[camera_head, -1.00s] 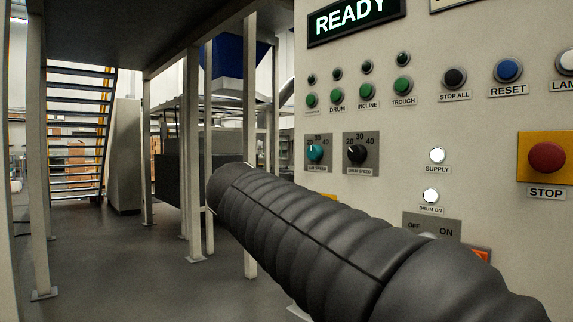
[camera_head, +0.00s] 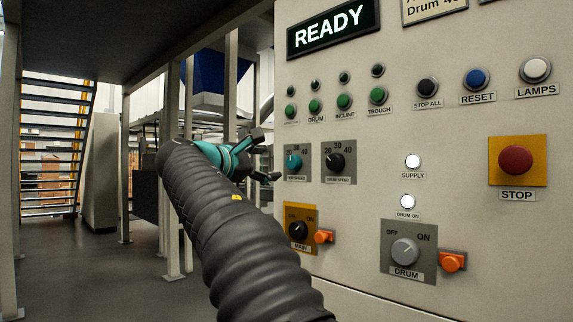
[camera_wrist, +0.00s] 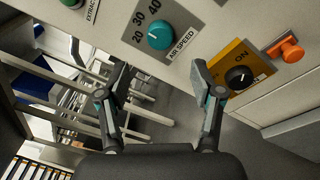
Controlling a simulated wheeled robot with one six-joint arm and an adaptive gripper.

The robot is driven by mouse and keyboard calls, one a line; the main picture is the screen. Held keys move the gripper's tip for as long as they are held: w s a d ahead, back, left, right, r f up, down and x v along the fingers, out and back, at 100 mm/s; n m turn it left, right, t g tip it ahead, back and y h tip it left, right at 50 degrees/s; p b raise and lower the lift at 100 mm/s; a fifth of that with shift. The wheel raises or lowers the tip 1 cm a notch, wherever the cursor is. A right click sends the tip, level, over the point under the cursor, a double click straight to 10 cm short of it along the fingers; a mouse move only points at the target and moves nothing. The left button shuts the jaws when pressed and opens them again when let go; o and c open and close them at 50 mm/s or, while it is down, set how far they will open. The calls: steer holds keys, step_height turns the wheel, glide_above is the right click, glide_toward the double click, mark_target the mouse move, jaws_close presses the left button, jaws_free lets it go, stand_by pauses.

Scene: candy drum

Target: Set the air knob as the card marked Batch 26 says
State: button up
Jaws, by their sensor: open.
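The teal air speed knob (camera_head: 294,161) sits on a grey plate with a scale of 20, 30, 40, at the panel's left edge. In the wrist view the knob (camera_wrist: 161,35) is ahead, above the gap between my fingers. Its exact setting is too small to tell. My gripper (camera_head: 266,157) is open and empty, just left of the knob and apart from it. In the wrist view my gripper (camera_wrist: 160,72) has its fingers spread. A card (camera_head: 434,10) at the top edge is cut off; "Drum" and part of a number show, but no batch number is readable.
The black drum speed knob (camera_head: 336,161) is right beside the air knob. Below are the yellow-plated main switch (camera_head: 299,229) with an orange tab (camera_head: 324,237), and the drum switch (camera_head: 404,251). Green buttons (camera_head: 315,107) sit above. Open floor lies left of the panel.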

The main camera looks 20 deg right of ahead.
mark_target(290, 163)
steer(key=x, duration=0.8)
steer(key=shift+w+d+p, duration=0.15)
steer(key=shift+d+p, duration=0.1)
steer(key=shift+p, duration=0.1)
steer(key=c, duration=1.1)
